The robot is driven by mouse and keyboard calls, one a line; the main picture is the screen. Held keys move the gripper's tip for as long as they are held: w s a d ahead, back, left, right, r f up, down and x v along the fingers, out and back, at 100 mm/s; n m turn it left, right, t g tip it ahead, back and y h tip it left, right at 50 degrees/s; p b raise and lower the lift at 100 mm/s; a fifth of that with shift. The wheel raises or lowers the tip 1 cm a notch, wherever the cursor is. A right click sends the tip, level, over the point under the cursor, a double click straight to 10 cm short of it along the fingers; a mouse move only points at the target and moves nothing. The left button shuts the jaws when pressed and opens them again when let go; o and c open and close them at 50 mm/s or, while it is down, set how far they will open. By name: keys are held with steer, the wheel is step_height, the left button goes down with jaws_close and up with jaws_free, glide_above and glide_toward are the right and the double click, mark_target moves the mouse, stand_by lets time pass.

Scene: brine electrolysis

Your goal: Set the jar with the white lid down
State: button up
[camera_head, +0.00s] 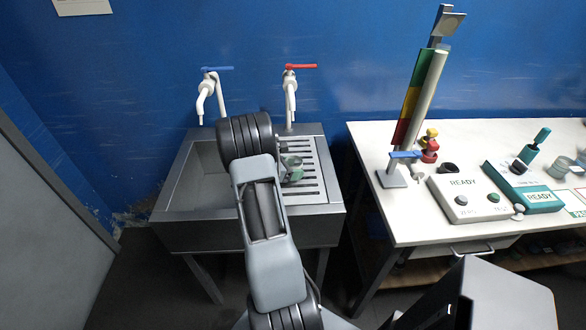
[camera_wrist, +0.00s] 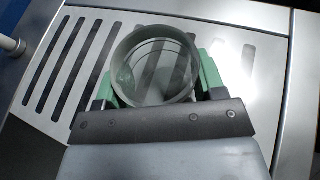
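My gripper (camera_wrist: 157,82) is over the ribbed drainboard of the sink. Its two green fingers stand on either side of a clear round jar (camera_wrist: 153,62) and appear closed against it. The wrist view looks into the jar's round greenish rim, and the slots show through it. No white lid can be made out. In the head view my gripper (camera_head: 291,170) is partly hidden behind my arm, at the left part of the drainboard (camera_head: 318,196). Whether the jar's base touches the drainboard cannot be told.
The metal sink (camera_head: 190,205) has a basin on the left and two taps behind, one with a blue handle (camera_head: 217,68), one with a red handle (camera_head: 300,66). A white table (camera_head: 420,222) on the right holds a coloured column, a white READY box (camera_head: 467,197) and a teal one (camera_head: 523,190).

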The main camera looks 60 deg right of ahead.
steer(key=o, duration=0.4)
steer(key=shift+r, duration=0.2)
steer(key=v, duration=1.2)
steer(key=shift+r+b, duration=0.15)
steer(key=shift+b, duration=0.2)
steer(key=s+a+r+m+t+y, duration=0.2)
steer(key=a+m+t+y, duration=0.1)
steer(key=a, duration=0.8)
steer(key=s+a+r+m+t+y, duration=0.2)
steer(key=a+r+m+t+y, duration=0.1)
steer(key=a, duration=0.8)
steer(key=s+a+r+m+t+y, duration=0.2)
steer(key=a+m+t+y, duration=0.3)
steer(key=a, duration=0.7)
steer(key=shift+s+a+r+m+y, duration=0.1)
steer(key=shift+s+r+m+y, duration=0.25)
steer(key=shift+r, duration=0.3)
